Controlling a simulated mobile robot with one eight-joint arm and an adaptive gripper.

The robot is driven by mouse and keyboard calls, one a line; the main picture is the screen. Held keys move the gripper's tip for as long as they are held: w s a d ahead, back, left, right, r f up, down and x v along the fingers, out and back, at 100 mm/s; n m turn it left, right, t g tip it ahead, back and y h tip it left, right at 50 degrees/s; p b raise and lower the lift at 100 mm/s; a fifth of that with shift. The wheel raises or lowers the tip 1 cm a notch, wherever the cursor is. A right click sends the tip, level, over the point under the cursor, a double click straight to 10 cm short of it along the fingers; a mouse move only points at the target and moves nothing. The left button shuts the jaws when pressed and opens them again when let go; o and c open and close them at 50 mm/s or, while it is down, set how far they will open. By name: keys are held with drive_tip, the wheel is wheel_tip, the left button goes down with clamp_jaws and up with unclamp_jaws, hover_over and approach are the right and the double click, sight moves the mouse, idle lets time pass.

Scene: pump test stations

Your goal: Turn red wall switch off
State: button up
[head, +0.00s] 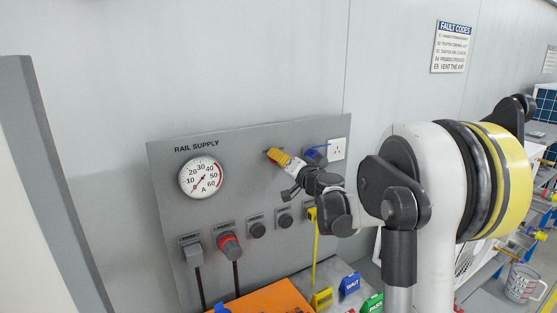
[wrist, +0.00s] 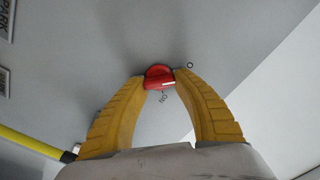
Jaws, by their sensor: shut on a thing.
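The red wall switch (wrist: 159,77) shows in the wrist view as a red knob on the grey panel, with an "ON" mark below it and a small "O" mark to its upper right. My gripper (wrist: 160,82) has its two yellow fingers closed on either side of the knob, with the tips touching it. In the head view my gripper (head: 274,155) reaches the upper right part of the rail supply panel (head: 235,160). Its fingers hide most of the switch there.
A round gauge (head: 202,177) sits on the panel's left. A white wall outlet (head: 336,149) is right of my gripper. An orange box (head: 270,300) and coloured tags (head: 350,285) lie below.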

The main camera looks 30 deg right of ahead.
idle(0.5)
drive_tip(key=o, duration=1.2)
drive_tip(key=s, duration=1.2)
drive_tip(key=shift+d, duration=0.2)
